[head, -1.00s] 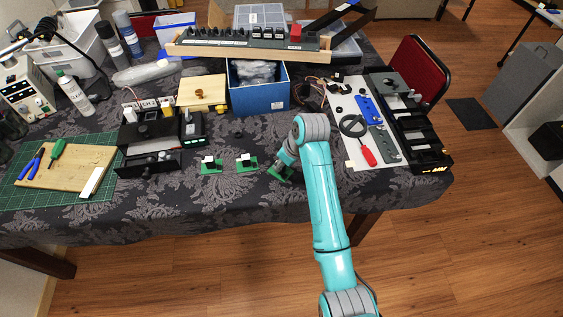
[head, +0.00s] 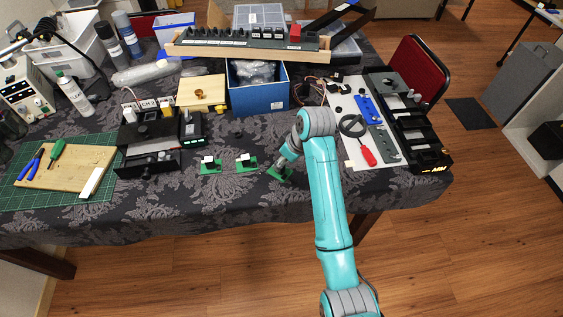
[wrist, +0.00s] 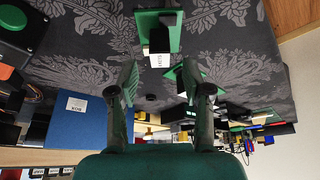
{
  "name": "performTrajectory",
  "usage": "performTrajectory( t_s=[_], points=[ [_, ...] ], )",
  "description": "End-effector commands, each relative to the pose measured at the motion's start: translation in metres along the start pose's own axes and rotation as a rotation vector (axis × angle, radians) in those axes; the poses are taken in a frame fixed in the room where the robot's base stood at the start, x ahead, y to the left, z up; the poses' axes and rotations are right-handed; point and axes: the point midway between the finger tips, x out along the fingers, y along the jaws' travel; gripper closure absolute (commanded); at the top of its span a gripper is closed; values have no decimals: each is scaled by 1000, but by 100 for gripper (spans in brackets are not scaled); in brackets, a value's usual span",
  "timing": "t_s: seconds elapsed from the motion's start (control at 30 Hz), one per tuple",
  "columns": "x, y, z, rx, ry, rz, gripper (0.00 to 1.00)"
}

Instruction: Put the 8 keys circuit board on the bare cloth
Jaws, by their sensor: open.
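Three small green circuit boards with black and white parts stand on the dark patterned cloth (head: 250,205): a left board (head: 210,167), a middle board (head: 246,163) and a right board (head: 281,175). In the wrist view, which is upside down, the nearest board (wrist: 175,32) carries a white label too small to read surely. In the head view my gripper (head: 281,163) is just above the right board, partly hidden by my arm.
A blue box (head: 258,92) stands behind the boards. Black devices (head: 150,145) stand to the left, beside a green mat (head: 60,200) with a wooden board. A white sheet with tools (head: 350,140) and a black frame lie right. Cloth in front of the boards is clear.

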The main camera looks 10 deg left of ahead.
Motion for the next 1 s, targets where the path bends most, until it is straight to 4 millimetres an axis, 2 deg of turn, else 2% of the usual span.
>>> performTrajectory(
  t_s=[0.2, 0.43, 0.63, 1.0],
  points=[
    [-46, 1, 0, 0, 3, 3, 51],
    [-80, 0, -1, -1, 2, 1, 51],
    [-92, 0, 0, 0, 1, 0, 51],
    [-92, 0, 0, 0, 0, 0, 51]
  ],
)
